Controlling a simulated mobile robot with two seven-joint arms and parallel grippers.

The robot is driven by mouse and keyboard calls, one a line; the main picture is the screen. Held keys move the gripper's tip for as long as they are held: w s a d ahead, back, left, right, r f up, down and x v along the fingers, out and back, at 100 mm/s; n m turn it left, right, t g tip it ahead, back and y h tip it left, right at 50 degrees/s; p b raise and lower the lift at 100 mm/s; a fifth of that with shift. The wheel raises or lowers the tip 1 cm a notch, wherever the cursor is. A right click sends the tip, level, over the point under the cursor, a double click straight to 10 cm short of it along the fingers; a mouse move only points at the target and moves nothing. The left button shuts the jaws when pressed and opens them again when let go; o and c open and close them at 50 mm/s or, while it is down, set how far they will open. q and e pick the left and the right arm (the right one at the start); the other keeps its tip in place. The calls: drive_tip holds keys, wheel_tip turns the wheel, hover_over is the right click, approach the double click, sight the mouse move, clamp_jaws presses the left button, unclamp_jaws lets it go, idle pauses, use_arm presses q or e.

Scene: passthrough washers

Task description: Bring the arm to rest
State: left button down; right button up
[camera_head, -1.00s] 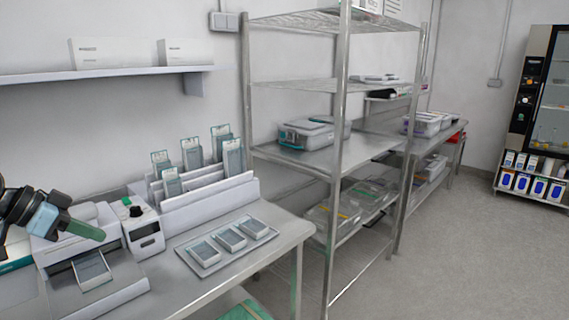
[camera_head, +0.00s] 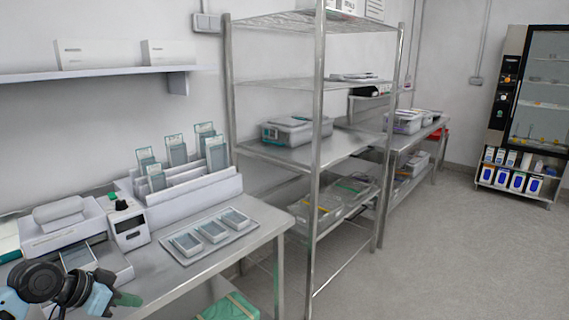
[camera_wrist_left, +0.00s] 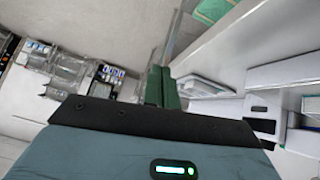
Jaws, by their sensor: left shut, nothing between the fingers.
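My left gripper (camera_head: 128,299) is at the lower left of the head view, low over the front edge of the bench (camera_head: 215,268). Its green fingers are shut and empty, pointing right. In the left wrist view the shut fingers (camera_wrist_left: 162,88) stand up from the dark gripper body, with the bench side at the right of the picture. Nothing touches the fingers. My right gripper does not show in either view.
A metal shelf unit (camera_head: 318,150) stands to the right. The floor (camera_head: 440,250) beyond is clear.

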use_arm(q)
drive_tip(key=s+d+f+n+t+y, duration=0.1)
drive_tip(key=s+d+f, duration=0.35)
drive_tip(key=f, duration=0.55)
drive_tip(key=s+d+f+n, duration=0.1)
drive_tip(key=s+d+f, duration=0.4)
drive_tip(key=f, duration=0.5)
drive_tip(key=s+d+f+y, duration=0.1)
drive_tip(key=s+d+f, duration=0.1)
drive_tip(key=s, duration=0.6)
drive_tip(key=s+d+f+n+t+y, duration=0.1)
drive_tip(key=s+d+f, duration=0.1)
drive_tip(key=s, duration=0.6)
drive_tip(key=s+d+f+n, duration=0.1)
drive_tip(key=s+f, duration=0.3)
drive_tip(key=s, duration=0.4)
drive_tip(key=shift+d+f+t+y, duration=0.25)
drive_tip(key=shift+d+t+y, duration=0.05)
drive_tip(key=shift+d+y, duration=0.1)
